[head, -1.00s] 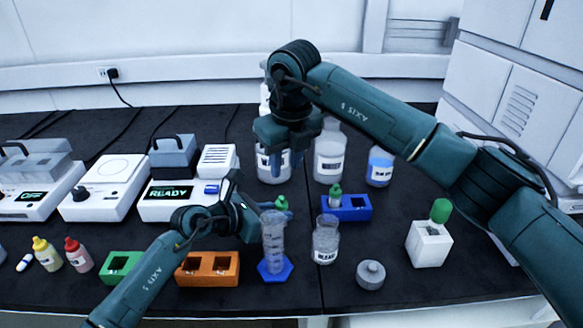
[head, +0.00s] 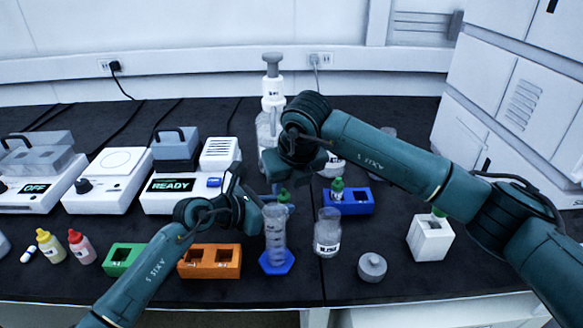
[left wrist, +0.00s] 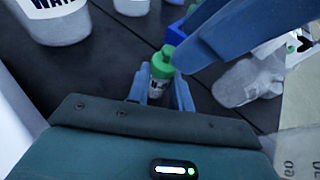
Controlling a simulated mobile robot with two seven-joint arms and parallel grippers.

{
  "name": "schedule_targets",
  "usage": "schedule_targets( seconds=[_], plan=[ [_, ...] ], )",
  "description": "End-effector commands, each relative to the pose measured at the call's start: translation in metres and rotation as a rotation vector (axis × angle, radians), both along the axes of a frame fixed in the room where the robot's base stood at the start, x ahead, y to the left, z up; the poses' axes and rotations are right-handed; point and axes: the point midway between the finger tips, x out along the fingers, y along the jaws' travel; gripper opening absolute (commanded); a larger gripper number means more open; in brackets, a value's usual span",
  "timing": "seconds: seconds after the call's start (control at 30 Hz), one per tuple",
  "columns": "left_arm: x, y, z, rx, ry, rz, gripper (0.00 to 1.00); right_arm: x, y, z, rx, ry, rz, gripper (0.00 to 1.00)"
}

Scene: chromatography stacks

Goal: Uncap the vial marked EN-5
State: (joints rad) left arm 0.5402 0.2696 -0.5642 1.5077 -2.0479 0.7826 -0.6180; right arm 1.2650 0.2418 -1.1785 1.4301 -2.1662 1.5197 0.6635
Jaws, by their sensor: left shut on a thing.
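A small vial with a green cap (head: 284,196) is held in my left gripper (head: 275,207). In the left wrist view the white-labelled vial (left wrist: 160,72) stands between the left gripper's blue fingers, its green cap still on. Its label is too small to read, so I cannot confirm EN-5. My right gripper (head: 285,178) is directly above this vial, pointing down. Its large blue fingers (left wrist: 235,35) are close beside the cap in the left wrist view. I cannot tell whether they touch it or how far apart they are.
A blue rack (head: 355,204) holds another green-capped vial (head: 337,187). A graduated cylinder (head: 275,238) stands just in front of the grippers, with a glass bottle (head: 327,235) and grey weight-like object (head: 372,266) to the right. An orange rack (head: 225,262) and green rack (head: 118,262) lie left.

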Motion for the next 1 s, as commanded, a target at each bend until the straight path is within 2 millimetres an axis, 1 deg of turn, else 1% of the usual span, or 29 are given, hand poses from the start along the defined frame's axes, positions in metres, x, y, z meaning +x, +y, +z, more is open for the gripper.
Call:
schedule_targets(
  seconds=[0.03, 0.1, 0.2, 0.33, 0.6, 0.9, 0.97, 1.0],
  plan=[
    [0.000, 0.000, 0.000, 0.001, 0.001, 0.000, 0.00, 0.002, 0.002, -0.008, -0.001, 0.002, 0.000, 0.30],
    [0.000, 0.000, 0.000, 0.001, 0.001, 0.000, 0.00, 0.005, 0.003, -0.016, -0.001, 0.003, 0.001, 0.30],
    [0.000, 0.000, 0.000, 0.001, 0.001, 0.000, 0.00, 0.009, 0.004, -0.023, 0.001, 0.000, 0.000, 0.30],
    [0.000, 0.000, 0.000, 0.001, 0.001, 0.000, 0.00, 0.011, 0.005, -0.028, 0.000, 0.000, 0.001, 0.30],
    [0.000, 0.000, 0.000, 0.001, 0.001, 0.000, 0.00, 0.011, 0.005, -0.029, 0.000, 0.000, 0.001, 0.29],
    [0.000, 0.000, 0.000, 0.001, 0.001, 0.000, 0.00, 0.011, 0.005, -0.029, 0.000, 0.000, 0.001, 0.05],
    [0.000, 0.000, 0.000, 0.001, 0.001, 0.000, 0.00, 0.011, 0.005, -0.029, 0.000, 0.000, 0.001, 0.00],
    [0.000, 0.000, 0.000, 0.001, 0.001, 0.000, 0.00, 0.011, 0.005, -0.029, 0.000, 0.000, 0.001, 0.00]
  ],
)
